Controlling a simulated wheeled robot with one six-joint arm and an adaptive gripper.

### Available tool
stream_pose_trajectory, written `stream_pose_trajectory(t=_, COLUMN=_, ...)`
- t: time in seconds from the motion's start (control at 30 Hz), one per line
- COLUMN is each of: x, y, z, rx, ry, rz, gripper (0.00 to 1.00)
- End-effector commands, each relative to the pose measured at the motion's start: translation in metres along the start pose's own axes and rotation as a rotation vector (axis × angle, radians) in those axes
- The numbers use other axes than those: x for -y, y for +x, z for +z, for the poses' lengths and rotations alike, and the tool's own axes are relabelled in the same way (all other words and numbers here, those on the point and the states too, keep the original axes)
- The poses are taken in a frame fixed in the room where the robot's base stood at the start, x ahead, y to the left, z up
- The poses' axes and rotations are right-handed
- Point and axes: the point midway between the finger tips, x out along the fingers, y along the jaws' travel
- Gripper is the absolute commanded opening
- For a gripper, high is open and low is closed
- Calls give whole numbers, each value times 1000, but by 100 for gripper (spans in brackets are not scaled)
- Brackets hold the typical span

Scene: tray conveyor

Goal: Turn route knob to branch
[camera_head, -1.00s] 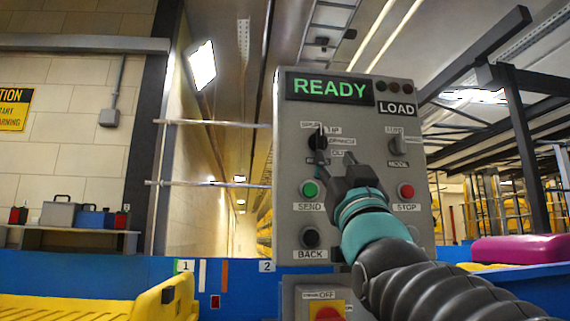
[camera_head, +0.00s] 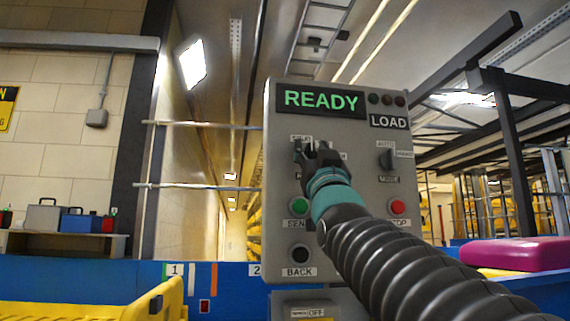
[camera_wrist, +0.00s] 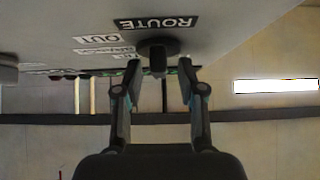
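The route knob, a dark round knob with a grip bar, shows on the panel in the wrist view (camera_wrist: 157,47), beside an upside-down "ROUTE" label (camera_wrist: 158,23) and smaller labels, one reading "OUT". My gripper is open in the wrist view (camera_wrist: 159,68). Its fingertips stand on either side of the knob's bar with a gap on both sides. In the head view my gripper (camera_head: 314,152) is up at the knob on the panel's left side and hides most of it and its labels. Which label the knob points to cannot be told.
The grey control panel (camera_head: 345,122) has a lit "READY" display (camera_head: 320,99), a mode knob (camera_head: 387,159), a green send button (camera_head: 300,206), a red stop button (camera_head: 397,207) and a black back button (camera_head: 300,253). A yellow tray (camera_head: 80,312) is at lower left, a magenta item (camera_head: 500,253) at right.

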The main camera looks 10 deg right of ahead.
Motion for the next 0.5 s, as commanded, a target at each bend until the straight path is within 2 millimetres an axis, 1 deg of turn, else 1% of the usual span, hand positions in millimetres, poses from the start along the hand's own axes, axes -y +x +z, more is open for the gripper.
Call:
stream_pose_trajectory(t=0.07, x=0, y=0, z=0, rx=0, ry=0, rz=0, gripper=40)
stream_pose_trajectory(t=0.1, x=0, y=0, z=0, rx=0, ry=0, rz=0, gripper=30)
stream_pose_trajectory(t=0.17, x=0, y=0, z=0, rx=0, ry=0, rz=0, gripper=15)
stream_pose_trajectory(t=0.2, x=0, y=0, z=0, rx=0, ry=0, rz=0, gripper=5)
stream_pose_trajectory(t=0.23, x=0, y=0, z=0, rx=0, ry=0, rz=0, gripper=0)
stream_pose_trajectory(t=0.5, x=0, y=0, z=0, rx=0, ry=3, rz=2, gripper=0)
